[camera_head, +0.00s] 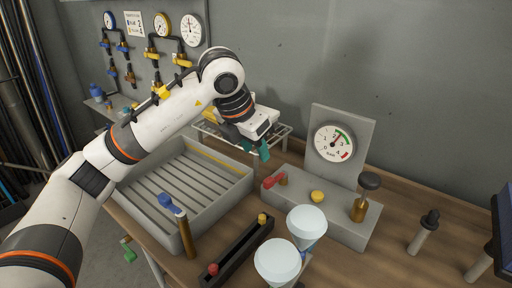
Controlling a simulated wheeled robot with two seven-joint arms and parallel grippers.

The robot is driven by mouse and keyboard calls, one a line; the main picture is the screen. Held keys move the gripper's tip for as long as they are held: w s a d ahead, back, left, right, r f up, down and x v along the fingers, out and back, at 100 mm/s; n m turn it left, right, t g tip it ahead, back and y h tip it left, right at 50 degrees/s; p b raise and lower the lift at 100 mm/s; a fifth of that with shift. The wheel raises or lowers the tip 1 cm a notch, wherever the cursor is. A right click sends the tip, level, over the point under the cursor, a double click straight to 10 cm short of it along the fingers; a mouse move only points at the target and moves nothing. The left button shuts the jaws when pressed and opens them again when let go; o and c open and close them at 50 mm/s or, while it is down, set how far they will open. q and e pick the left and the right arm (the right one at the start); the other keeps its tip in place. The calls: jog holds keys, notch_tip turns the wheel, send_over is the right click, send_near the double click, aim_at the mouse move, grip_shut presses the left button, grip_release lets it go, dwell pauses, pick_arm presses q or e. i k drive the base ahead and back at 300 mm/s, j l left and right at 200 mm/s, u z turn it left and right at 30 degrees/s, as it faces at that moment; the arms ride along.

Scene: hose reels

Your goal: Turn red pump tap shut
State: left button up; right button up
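The red pump tap (272,181) is a small red lever near the left end of a grey block (345,224) on the wooden bench. A brass-coloured stub stands beside the lever. My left gripper (258,149), with teal fingertips, hangs above and behind the red tap, apart from it. The gripper's body partly hides its fingers, so I cannot tell if they are open or shut. A round gauge (334,142) stands on a grey plate behind the block; its needle points up and right. My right gripper is not in view.
The block also has a yellow knob (317,196) and a dark-topped brass plunger (366,192). Two pale cups (306,222) stand in front. A grey slatted tray (190,246) lies left, with a blue-handled brass post (180,216) near it.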

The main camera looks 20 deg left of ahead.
aim_at(276, 178)
jog(key=k, duration=1.5)
